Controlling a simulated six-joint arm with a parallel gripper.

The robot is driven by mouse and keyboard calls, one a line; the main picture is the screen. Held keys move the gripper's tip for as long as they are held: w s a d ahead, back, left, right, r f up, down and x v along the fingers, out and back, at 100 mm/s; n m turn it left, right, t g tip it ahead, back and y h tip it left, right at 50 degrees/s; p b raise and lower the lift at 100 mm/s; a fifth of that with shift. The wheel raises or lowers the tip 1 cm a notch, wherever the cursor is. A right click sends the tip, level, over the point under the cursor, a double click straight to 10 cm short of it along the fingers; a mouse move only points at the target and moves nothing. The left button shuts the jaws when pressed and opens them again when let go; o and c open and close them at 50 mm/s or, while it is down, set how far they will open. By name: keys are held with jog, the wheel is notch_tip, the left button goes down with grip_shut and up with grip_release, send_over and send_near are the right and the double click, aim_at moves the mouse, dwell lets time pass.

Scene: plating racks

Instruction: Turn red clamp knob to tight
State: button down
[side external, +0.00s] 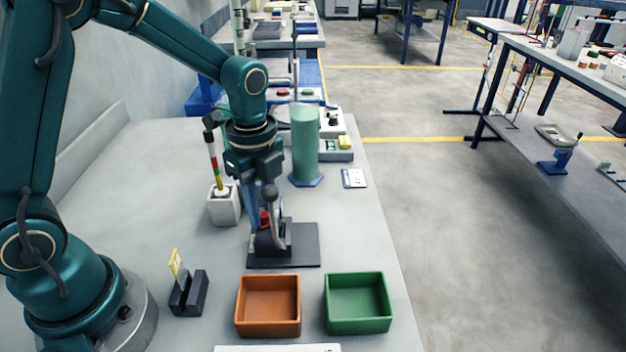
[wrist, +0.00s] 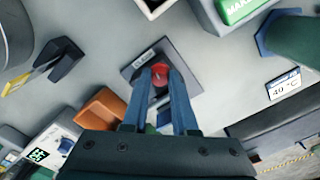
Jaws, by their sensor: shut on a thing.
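The red clamp knob (wrist: 159,74) sits between the fingertips of my gripper (wrist: 158,80) in the wrist view. In the side view only a small red part of the knob (side external: 265,218) shows beside the fingers. My gripper (side external: 262,222) points down and is shut on the knob. The knob belongs to a grey clamp fixture on a dark base plate (side external: 304,245). The base plate also shows in the wrist view (wrist: 141,57), with a small label on it. The knob's turn angle and any tight mark cannot be made out.
An orange tray (side external: 268,331) and a green tray (side external: 358,326) stand in front of the fixture. A dark holder with a yellow card (side external: 188,295) is at the left. A white cup with a striped stick (side external: 222,208) and a green cylinder (side external: 305,145) stand behind.

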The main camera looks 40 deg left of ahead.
aim_at(263, 214)
dwell(0.3)
jog(key=c, duration=0.7)
grip_release()
jog(key=shift+r, duration=0.1)
jog(key=shift+r, duration=2.55)
